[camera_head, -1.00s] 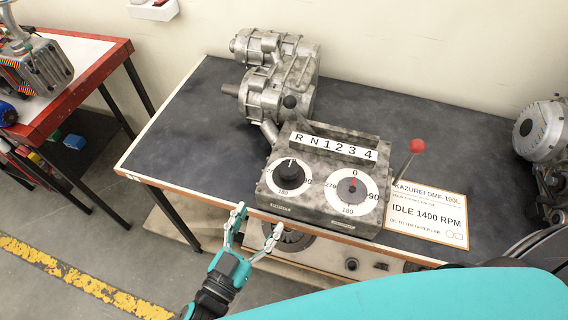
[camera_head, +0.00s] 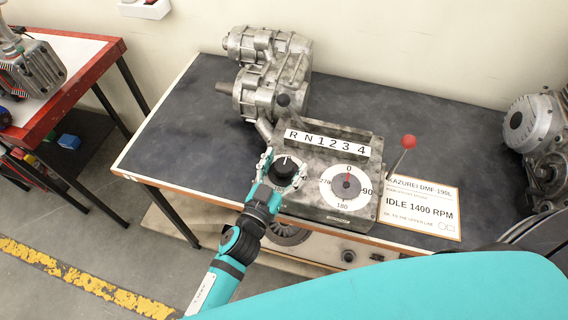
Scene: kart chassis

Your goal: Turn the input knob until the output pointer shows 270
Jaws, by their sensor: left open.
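The black input knob (camera_head: 285,168) sits on the left white dial of the grey gearbox panel. Its white mark points up. The output dial (camera_head: 343,194) is on the right, marked 0, 90, 180 and 270, with its red pointer (camera_head: 348,179) pointing up at 0. My left gripper (camera_head: 283,170) is open, with one finger on each side of the knob. Whether the fingers touch the knob is too small to tell. The gripper covers the lower part of the left dial. My right gripper is not in view.
A lever with a red ball (camera_head: 409,142) stands right of the panel. A paper sign (camera_head: 425,207) reading IDLE 1400 RPM lies beside it. A metal gearbox (camera_head: 270,75) stands behind the panel. The dark tabletop (camera_head: 190,140) is clear on the left.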

